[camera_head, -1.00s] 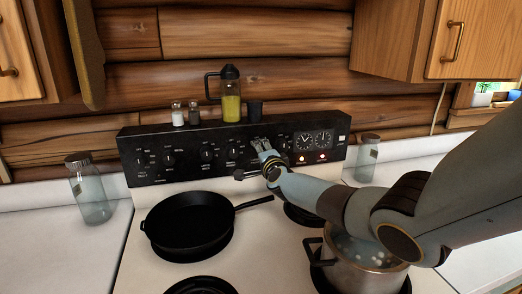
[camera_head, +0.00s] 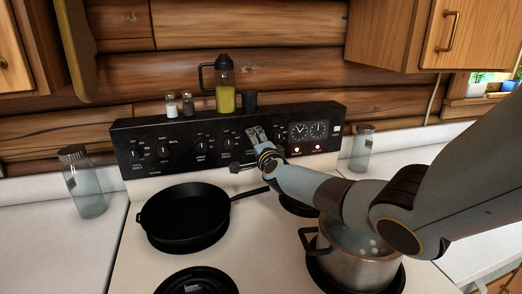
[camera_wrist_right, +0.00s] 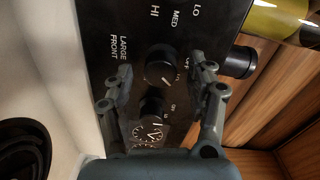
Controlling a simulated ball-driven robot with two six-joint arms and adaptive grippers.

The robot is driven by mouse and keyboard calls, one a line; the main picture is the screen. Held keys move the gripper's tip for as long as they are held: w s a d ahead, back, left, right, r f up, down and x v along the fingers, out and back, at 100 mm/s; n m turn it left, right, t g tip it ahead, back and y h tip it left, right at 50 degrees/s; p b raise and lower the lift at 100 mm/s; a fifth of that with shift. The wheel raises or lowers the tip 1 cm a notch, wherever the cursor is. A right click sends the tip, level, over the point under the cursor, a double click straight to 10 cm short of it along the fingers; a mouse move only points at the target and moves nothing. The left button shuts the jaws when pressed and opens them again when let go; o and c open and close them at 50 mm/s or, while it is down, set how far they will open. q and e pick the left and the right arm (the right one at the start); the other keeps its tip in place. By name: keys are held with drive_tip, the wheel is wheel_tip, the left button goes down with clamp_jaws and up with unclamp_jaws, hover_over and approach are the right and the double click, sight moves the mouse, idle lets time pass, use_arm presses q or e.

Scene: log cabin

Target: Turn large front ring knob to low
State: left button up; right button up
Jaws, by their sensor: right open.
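The large front ring knob (camera_wrist_right: 160,66) is a round black knob in the right wrist view, beside the label LARGE FRONT. HI, MED and LO are printed above it in that view, and a partly covered OFF lies to its right. A pale mark on the knob points toward the lower right. My right gripper (camera_wrist_right: 161,70) is open, with one finger on each side of the knob; contact is unclear. In the head view, my right gripper (camera_head: 256,134) is at the black control panel (camera_head: 180,165) and covers this knob. My left gripper is out of view.
A black skillet (camera_head: 185,218) sits on the left of the stovetop, its handle toward the panel. A steel pot (camera_head: 350,262) stands at front right, below my arm. An oil bottle (camera_head: 226,100) and shakers stand on the panel. Glass jars (camera_head: 84,185) flank the stove.

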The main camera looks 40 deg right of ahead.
drive_tip(key=v, duration=1.1)
drive_tip(key=shift+s, duration=0.25)
drive_tip(key=shift+a, duration=0.1)
drive_tip(key=shift+f, duration=0.1)
